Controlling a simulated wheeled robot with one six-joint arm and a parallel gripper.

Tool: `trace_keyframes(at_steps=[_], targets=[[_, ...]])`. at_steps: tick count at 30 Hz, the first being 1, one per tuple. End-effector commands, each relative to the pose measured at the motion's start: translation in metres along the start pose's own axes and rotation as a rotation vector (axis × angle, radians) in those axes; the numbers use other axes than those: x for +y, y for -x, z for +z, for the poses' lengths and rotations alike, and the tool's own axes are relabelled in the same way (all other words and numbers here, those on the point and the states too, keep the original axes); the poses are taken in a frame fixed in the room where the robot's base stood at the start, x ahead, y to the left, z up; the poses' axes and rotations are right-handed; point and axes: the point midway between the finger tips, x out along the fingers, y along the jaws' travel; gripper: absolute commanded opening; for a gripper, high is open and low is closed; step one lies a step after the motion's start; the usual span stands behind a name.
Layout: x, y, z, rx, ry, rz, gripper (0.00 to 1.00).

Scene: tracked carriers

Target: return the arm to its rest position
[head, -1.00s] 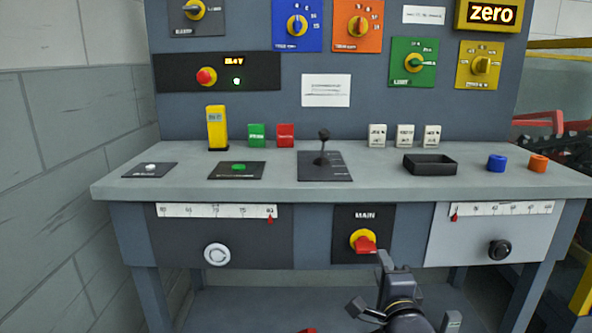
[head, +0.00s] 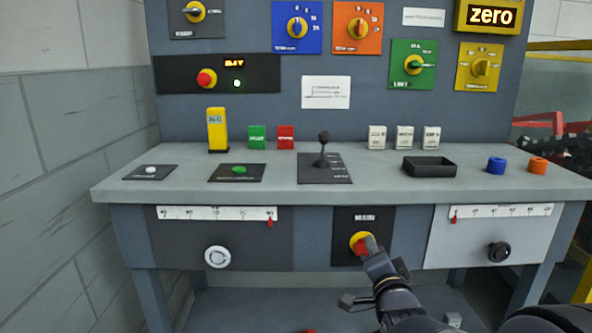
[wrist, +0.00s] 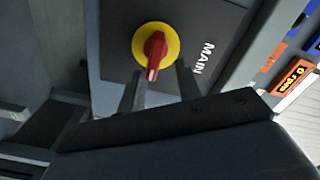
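My gripper (head: 372,246) is in front of the MAIN switch, with my arm reaching in from the lower right. In the wrist view its two fingers (wrist: 160,80) stand apart with nothing between their pads. The switch's red handle (wrist: 154,54) sits on a yellow disc just beyond the fingertips, in line with the gap. In the head view the red handle (head: 360,247) is partly covered by the fingers. Whether a finger touches it I cannot tell.
The grey bench top (head: 270,192) is just above the gripper, bearing a joystick (head: 322,150), a black tray (head: 429,168) and blue and orange rings (head: 497,164). A black knob (head: 499,251) is to the right on the front panel. A block wall (head: 80,180) closes the left side.

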Motion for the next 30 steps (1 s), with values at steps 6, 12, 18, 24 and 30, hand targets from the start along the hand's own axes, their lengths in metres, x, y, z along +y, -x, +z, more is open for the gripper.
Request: trace_keyframes(at_steps=[6,12,18,24,30], targets=[[-0.006,0.000,-0.001,0.000,0.159,-0.001,0.33],[-0.009,0.000,-0.001,0.000,0.305,-0.002,0.33],[-0.013,0.000,0.000,0.000,0.453,-0.002,0.33],[-0.015,0.000,0.002,0.001,0.599,-0.002,0.33],[-0.018,0.000,0.004,0.000,0.747,-0.004,0.33]])
